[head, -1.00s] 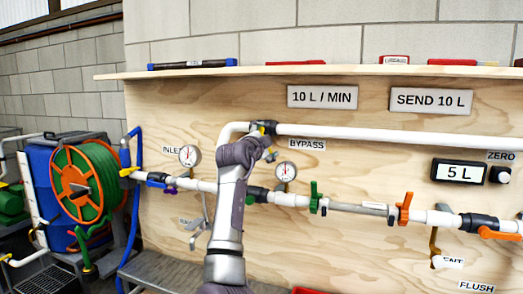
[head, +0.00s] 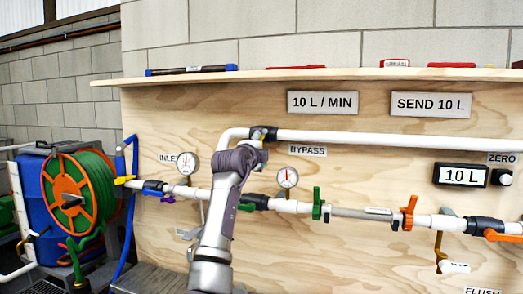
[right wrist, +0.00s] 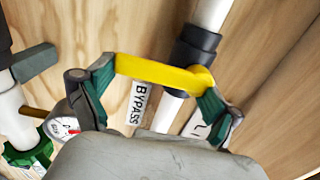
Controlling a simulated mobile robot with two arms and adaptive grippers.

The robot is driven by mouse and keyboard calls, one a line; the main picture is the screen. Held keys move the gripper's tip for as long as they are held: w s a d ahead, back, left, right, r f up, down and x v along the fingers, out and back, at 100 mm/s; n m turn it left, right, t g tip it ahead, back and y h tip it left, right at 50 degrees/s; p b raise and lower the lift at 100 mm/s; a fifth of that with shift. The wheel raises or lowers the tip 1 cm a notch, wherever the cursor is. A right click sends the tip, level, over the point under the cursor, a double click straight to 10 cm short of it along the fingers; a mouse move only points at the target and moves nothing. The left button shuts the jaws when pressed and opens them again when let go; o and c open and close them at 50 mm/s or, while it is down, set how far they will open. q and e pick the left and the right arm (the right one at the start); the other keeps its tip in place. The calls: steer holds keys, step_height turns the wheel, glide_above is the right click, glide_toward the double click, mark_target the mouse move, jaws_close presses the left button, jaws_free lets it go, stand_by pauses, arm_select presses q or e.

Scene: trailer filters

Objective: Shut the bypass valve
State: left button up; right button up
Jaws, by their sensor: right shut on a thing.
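The bypass valve is on the upper white pipe (head: 360,139), beside the BYPASS label (head: 308,150). In the right wrist view its yellow handle (right wrist: 155,70) lies between the fingertips of my right gripper (right wrist: 157,72), which is shut on it. The handle runs roughly crosswise to the pipe, by the black fitting (right wrist: 194,52). In the head view my right gripper (head: 256,143) is at the valve and hides most of the handle. The display (head: 463,175) reads 10 L. My left gripper is not in view.
A pressure gauge (head: 288,177) and a green valve handle (head: 317,203) are on the lower pipe, right of my arm. Another gauge (head: 187,163) is at the left. Orange handles (head: 408,213) are further right. A shelf (head: 350,74) runs above the upper pipe.

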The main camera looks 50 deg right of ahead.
steer(key=shift+r, duration=0.2)
steer(key=o, duration=1.3)
steer(key=shift+c, duration=0.2)
steer(key=shift+o, duration=0.6)
steer(key=shift+w+d+f, duration=0.1)
steer(key=shift+w+f, duration=0.05)
steer(key=shift+a, duration=0.25)
steer(key=v, duration=1.1)
steer(key=shift+s+a, duration=0.2)
steer(key=shift+a, duration=0.05)
steer(key=shift+f, duration=0.1)
